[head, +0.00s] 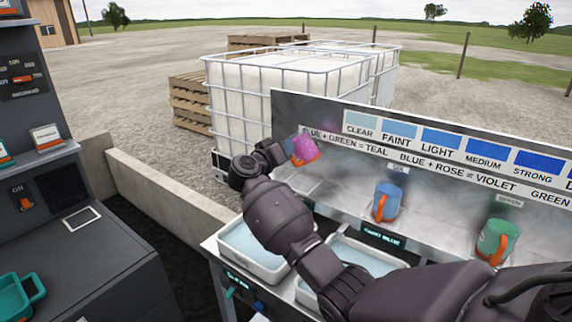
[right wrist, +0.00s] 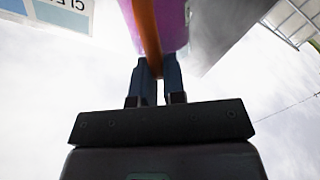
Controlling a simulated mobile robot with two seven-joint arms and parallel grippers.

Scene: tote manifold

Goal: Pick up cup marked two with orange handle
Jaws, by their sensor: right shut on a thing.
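A pink-violet cup (head: 305,149) with an orange handle is held up in front of the sign panel. My right gripper (head: 288,153) is shut on it. In the right wrist view, the fingers (right wrist: 154,72) close on the orange handle (right wrist: 147,32), with the cup's pink-violet side (right wrist: 174,22) behind it. A blue cup (head: 388,195) and a green cup (head: 497,236), both with orange handles, stand farther right on the bench. I cannot read a number on any cup. My left gripper is not in view.
Two white trays of pale liquid, left (head: 242,263) and right (head: 335,285), sit on the bench below my right arm. A sign panel (head: 385,140) stands behind the cups. A dark console (head: 90,262) with a teal cup (head: 22,298) is at left.

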